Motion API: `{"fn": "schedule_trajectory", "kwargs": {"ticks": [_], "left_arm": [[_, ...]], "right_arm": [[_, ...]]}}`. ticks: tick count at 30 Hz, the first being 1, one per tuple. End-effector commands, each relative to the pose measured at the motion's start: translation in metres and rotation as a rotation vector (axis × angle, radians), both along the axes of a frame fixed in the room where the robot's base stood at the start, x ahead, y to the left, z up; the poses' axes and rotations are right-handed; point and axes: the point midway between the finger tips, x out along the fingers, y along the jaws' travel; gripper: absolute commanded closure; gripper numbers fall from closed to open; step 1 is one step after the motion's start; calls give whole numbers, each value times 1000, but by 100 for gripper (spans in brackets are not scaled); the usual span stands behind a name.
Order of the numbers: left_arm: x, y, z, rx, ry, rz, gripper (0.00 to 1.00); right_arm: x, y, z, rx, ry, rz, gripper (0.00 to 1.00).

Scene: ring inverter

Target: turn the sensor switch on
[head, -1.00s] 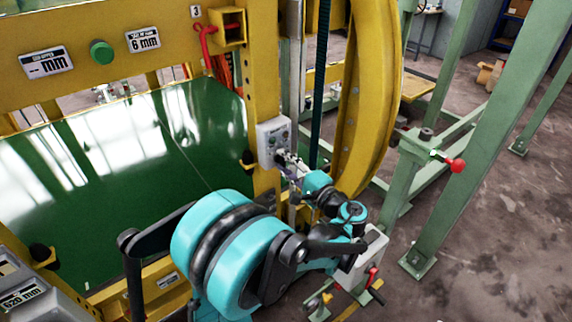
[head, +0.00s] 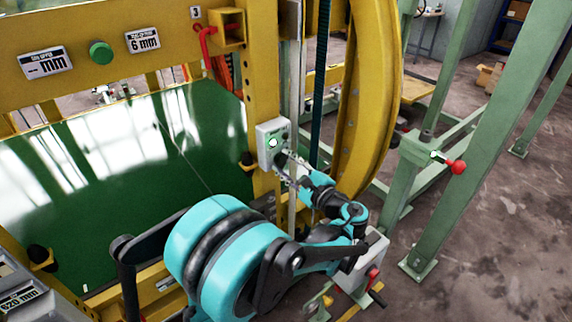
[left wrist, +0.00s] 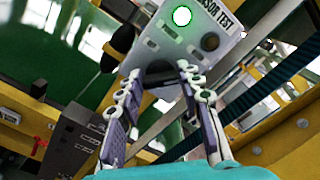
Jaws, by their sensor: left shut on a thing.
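The grey sensor test box (head: 262,133) is fixed to the yellow post in the head view. Its round lamp (head: 272,142) glows bright green-white. In the left wrist view the box (left wrist: 232,58) carries the lit lamp (left wrist: 182,16) and a dark round button (left wrist: 209,42). My left gripper (head: 282,161) is at the lower part of the box, its fingers on both sides of a dark part, the sensor switch (left wrist: 158,76). It is shut on this switch, whose exact position is hard to make out. My right gripper is in neither view.
A yellow post (head: 262,70) bears the box, beside a dark toothed belt (head: 320,70) and a curved yellow guard (head: 370,100). A green glossy panel (head: 110,160) lies left. Green posts (head: 490,130) and a red knob (head: 457,167) stand right.

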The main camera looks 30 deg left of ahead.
Motion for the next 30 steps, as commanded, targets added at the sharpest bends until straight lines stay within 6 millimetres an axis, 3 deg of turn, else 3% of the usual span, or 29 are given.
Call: {"fn": "schedule_trajectory", "kwargs": {"ticks": [13,14,16,26,30], "left_arm": [[0,0,0,3,11,0,93],[0,0,0,3,11,0,62],[0,0,0,3,11,0,43],[0,-2,0,3,9,-1,43],[-5,-15,0,3,9,-4,43]], "right_arm": [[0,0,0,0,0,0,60],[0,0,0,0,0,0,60],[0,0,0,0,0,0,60],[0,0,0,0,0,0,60],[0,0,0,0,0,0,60]]}}
